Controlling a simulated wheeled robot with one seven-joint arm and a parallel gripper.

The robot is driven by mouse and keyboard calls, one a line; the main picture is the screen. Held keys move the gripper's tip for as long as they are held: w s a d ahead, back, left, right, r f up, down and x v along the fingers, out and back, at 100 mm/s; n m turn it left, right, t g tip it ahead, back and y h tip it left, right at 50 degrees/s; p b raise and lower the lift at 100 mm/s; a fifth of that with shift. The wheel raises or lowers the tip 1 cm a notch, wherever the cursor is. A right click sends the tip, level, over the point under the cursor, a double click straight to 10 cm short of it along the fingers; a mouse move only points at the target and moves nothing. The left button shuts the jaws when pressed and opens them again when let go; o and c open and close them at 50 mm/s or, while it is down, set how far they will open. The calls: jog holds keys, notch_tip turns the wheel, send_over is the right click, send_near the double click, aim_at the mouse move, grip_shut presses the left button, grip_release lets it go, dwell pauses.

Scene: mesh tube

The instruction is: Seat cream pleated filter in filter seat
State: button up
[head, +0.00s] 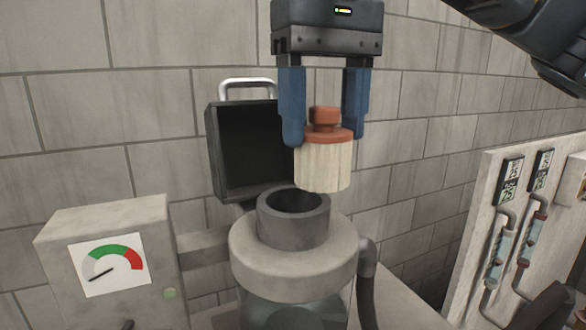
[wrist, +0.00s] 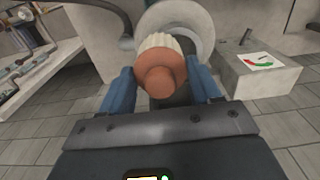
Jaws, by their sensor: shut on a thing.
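The cream pleated filter (head: 323,169) has an orange-red cap and knob on top. My gripper (head: 324,128) is shut on it, with a blue finger on each side of the cap. The filter hangs roughly upright above and slightly right of the dark open filter seat (head: 293,231), clear of its rim in the head view. In the wrist view the filter's cap (wrist: 161,76) lies between the fingers (wrist: 160,92), and its cream pleats show behind the cap. The filter hides part of the seat there.
An open dark lid (head: 245,150) with a metal handle stands behind the seat. A gauge box (head: 108,262) is at left, its needle below the green band. A hose (head: 366,290) runs down right of the housing. A panel with tubes (head: 510,225) stands at right.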

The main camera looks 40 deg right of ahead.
jog(key=shift+w+a+f+b, duration=0.35)
jog(key=shift+f+b, duration=0.2)
jog(key=shift+f, duration=0.45)
jog(key=shift+w+a+f+b, duration=0.4)
jog(key=shift+f+b, duration=0.15)
jog(key=shift+f, duration=0.4)
jog(key=shift+w+a+f+b, duration=0.35)
jog(key=shift+f+b, duration=0.2)
jog(key=shift+f, duration=0.45)
jog(key=shift+f, duration=0.25)
jog(key=o, duration=1.1)
jog(key=shift+c, duration=0.2)
notch_tip(320, 180, up, 13)
jog(key=shift+f+b, duration=0.2)
jog(key=shift+b, duration=0.1)
